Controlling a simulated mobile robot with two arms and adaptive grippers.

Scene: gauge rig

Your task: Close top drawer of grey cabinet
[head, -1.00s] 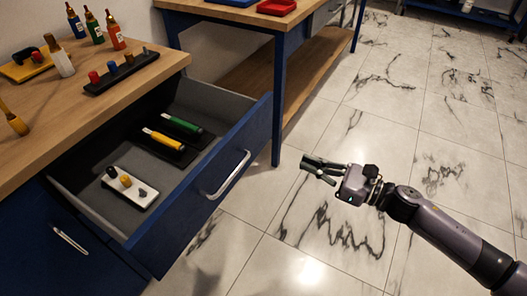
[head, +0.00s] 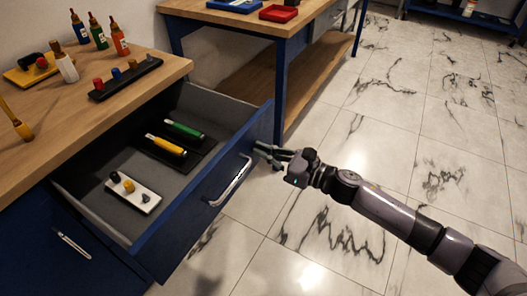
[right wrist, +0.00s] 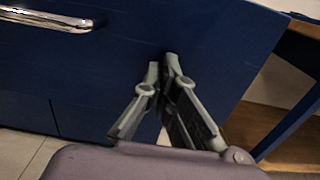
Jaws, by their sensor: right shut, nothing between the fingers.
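The open top drawer (head: 160,225) has a dark blue front and a grey inside, and it juts well out of a blue cabinet (head: 85,245) with a wooden top. The drawer front bears a silver handle (head: 231,181), which also shows at the upper left of the right wrist view (right wrist: 45,19). My right gripper (head: 258,151) is shut and empty, its fingertips close to the far end of the drawer front, beyond the handle. In the right wrist view its fingertips (right wrist: 163,62) are before the blue panel; I cannot tell whether they touch. My left gripper is out of view.
In the drawer lie a green-handled tool (head: 184,130), a yellow-handled tool (head: 165,145) and a white block with knobs (head: 133,193). Bottles and a black peg rack (head: 126,79) stand on the cabinet top. A blue-legged table (head: 281,85) stands behind.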

